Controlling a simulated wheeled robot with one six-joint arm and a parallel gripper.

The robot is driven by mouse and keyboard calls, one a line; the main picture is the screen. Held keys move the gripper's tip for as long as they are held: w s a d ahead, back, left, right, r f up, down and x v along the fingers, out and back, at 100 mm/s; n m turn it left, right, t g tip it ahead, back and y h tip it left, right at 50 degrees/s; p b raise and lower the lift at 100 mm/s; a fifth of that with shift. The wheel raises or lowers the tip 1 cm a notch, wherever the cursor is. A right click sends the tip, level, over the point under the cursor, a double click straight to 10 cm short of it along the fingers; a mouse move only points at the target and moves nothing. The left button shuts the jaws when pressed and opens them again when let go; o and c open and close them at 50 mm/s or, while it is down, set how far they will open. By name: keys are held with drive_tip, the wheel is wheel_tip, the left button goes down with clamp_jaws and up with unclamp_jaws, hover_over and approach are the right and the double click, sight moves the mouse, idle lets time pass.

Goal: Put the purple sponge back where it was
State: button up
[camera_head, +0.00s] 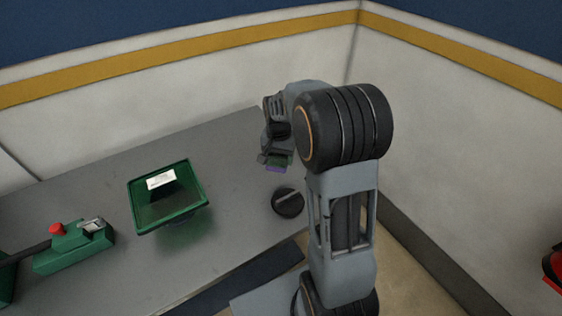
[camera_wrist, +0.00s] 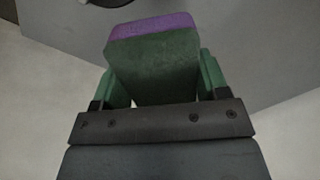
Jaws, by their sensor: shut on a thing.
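The sponge (camera_wrist: 153,62) is dark green with a purple layer along its far edge in the wrist view. My gripper (camera_wrist: 155,85) is shut on it, with a green finger on each side. In the head view, a small purple bit of the sponge (camera_head: 274,168) shows below my gripper (camera_head: 274,158), mostly hidden by the gripper and arm. The gripper holds it at the right end of the grey table (camera_head: 235,160). I cannot tell exactly how high above the surface it is.
A green tray (camera_head: 190,205) with a white label stands mid-table. A dark round knob-like object (camera_head: 288,202) is at the right front of the table. A green device (camera_head: 75,248) with a red button is at the left. Walls stand behind and right.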

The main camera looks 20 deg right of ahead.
drive_tip(key=w+d+f, duration=0.1)
drive_tip(key=f, duration=0.1)
drive_tip(key=w+d+f+p, duration=0.1)
drive_tip(key=w+f, duration=0.1)
drive_tip(key=w+d+f, duration=0.1)
drive_tip(key=f, duration=0.1)
drive_tip(key=shift+w+f, duration=0.1)
drive_tip(key=shift+w, duration=0.3)
drive_tip(key=shift+f+p, duration=0.35)
drive_tip(key=shift+f, duration=1.25)
drive_tip(key=shift+f, duration=0.1)
drive_tip(key=shift+f, duration=0.15)
drive_tip(key=o, duration=0.9)
